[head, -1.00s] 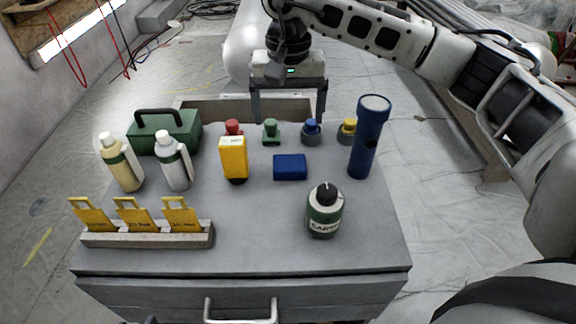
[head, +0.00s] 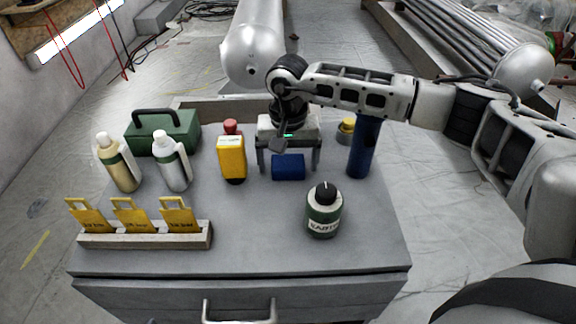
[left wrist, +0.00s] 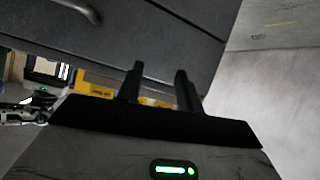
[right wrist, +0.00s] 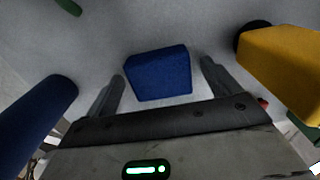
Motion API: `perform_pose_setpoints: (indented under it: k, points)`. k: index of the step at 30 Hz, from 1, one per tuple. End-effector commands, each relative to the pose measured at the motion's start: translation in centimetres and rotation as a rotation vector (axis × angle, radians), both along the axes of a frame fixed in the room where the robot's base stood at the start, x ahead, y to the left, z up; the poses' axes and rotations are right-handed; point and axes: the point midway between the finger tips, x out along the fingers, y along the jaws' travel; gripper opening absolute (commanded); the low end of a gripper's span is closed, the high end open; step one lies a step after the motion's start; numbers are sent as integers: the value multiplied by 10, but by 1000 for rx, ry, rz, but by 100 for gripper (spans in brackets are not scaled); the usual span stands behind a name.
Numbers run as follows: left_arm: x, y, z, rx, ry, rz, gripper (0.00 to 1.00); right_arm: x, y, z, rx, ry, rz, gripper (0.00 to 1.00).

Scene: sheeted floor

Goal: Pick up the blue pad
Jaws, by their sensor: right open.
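The blue pad (head: 288,167) is a small dark blue block lying on the grey cabinet top. In the right wrist view the blue pad (right wrist: 158,75) lies ahead of and between the two fingers. My right gripper (head: 289,170) is open, with one finger on each side of the pad in the head view; I cannot tell whether they touch it. It also shows in the right wrist view (right wrist: 162,88). My left gripper (left wrist: 160,85) shows only in the left wrist view, fingers apart and nothing between them, near the cabinet's side.
A yellow bottle (head: 232,158) stands close left of the pad, a dark blue cylinder (head: 361,148) to its right. A green bottle (head: 324,211) stands in front right.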

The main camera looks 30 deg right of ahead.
Motion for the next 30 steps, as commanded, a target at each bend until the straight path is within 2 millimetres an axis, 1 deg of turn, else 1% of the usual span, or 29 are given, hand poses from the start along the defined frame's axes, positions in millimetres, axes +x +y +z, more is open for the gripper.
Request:
perform_pose_setpoints:
  k: [5, 6, 8, 9, 10, 18, 22, 26, 29, 30]
  points:
    - [2, 0, 1, 0, -5, 0, 36, 0, 0, 0, 0, 0, 0, 89]
    - [2, 0, 1, 0, -6, 0, 36, 0, 0, 0, 0, 0, 0, 78]
    - [3, 0, 2, 1, -8, -1, 36, 0, 0, 0, 0, 0, 0, 61]
    - [3, 0, 2, 0, -9, 0, 36, 0, 0, 0, 0, 0, 0, 50]
    - [3, 0, 2, 0, -9, 0, 36, 0, 0, 0, 0, 0, 0, 42]
    - [3, 0, 2, 0, -9, 0, 36, 0, 0, 1, 1, 0, 0, 41]
    - [3, 0, 2, 1, -9, -1, 36, 1, 0, 5, 0, -2, 0, 41]
    - [3, 0, 2, 2, -8, -1, 36, 1, 1, 16, 1, -3, 1, 41]
    - [2, 0, 1, 2, -7, -1, 36, 1, 0, 33, 1, -6, 0, 41]
    - [2, 0, 2, 1, -5, -1, 36, -3, 3, 40, 2, -4, 3, 41]
